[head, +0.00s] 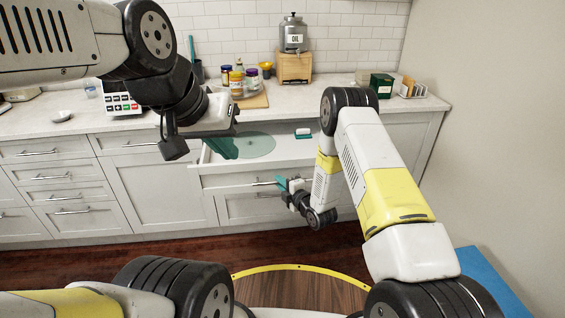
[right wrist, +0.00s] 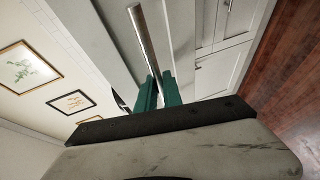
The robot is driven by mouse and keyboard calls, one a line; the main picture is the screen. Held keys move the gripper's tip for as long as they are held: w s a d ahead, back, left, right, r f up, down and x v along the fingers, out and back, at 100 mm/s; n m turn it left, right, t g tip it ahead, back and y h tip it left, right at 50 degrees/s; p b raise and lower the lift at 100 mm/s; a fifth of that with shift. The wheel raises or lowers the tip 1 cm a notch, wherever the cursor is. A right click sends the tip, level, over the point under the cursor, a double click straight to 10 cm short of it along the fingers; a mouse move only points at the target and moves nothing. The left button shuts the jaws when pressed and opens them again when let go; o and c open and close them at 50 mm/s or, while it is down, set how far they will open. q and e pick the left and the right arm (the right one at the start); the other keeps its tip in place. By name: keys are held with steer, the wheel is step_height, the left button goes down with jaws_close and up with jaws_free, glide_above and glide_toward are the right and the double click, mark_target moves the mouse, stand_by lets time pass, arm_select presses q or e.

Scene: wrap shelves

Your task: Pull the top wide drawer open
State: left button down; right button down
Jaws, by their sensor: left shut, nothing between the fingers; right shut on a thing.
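The top wide drawer (head: 232,181) is pulled out from under the counter, with its inside showing. A round teal, see-through disc (head: 258,146) and a small white and teal item (head: 304,133) lie in it. My right gripper (head: 283,184) is at the drawer front, and its teal fingers (right wrist: 158,91) are shut on the metal bar handle (right wrist: 139,38) in the right wrist view. My left gripper (head: 224,148) is shut and empty, over the left part of the open drawer; whether it touches anything there is unclear.
The counter (head: 170,124) above holds jars (head: 237,84) on a board, an oil canister (head: 293,36) on a wooden stand, and a green box (head: 382,86). Closed drawers (head: 60,190) and a cabinet door (head: 160,190) are to the left. A wall (head: 490,130) bounds the right side.

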steer(key=s+d, duration=0.2)
steer(key=s, duration=0.7)
steer(key=shift+s+d, duration=0.15)
steer(key=shift+s, duration=0.1)
steer(key=c, duration=1.8)
jaws_free()
steer(key=shift+o, duration=0.2)
steer(key=v, duration=0.7)
steer(key=shift+s+d, duration=0.25)
steer(key=shift+s, duration=0.05)
steer(key=shift+r, duration=0.1)
